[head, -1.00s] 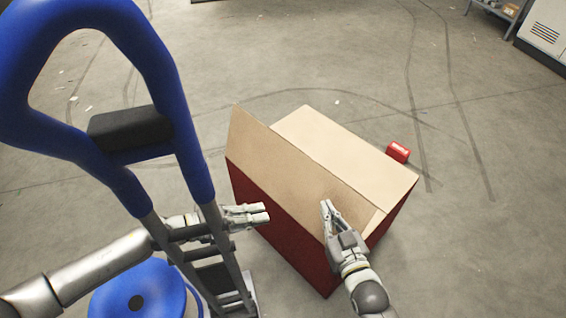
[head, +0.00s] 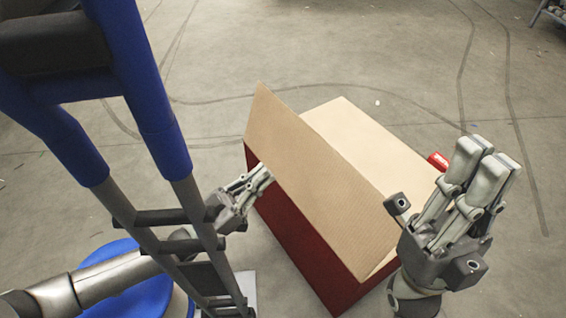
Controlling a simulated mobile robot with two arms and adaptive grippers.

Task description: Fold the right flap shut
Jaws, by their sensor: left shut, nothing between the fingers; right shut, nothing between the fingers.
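A red cardboard box (head: 300,249) with tan flaps sits on the floor in the middle of the head view. Its left flap (head: 310,150) stands up at a slant along the left edge. The right flap (head: 375,145) lies about flat across the far right side of the top; its near part is hidden behind the left flap. My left gripper (head: 264,176) is shut and empty at the left side of the box, by the base of the left flap; I cannot tell whether it touches. My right gripper (head: 488,158) is shut and empty, raised at the box's right, fingers up.
A blue-handled hand truck (head: 165,125) stands close on the left, partly in front of my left arm. A round blue object (head: 150,297) is behind its frame. A small red object (head: 438,160) lies beyond the box.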

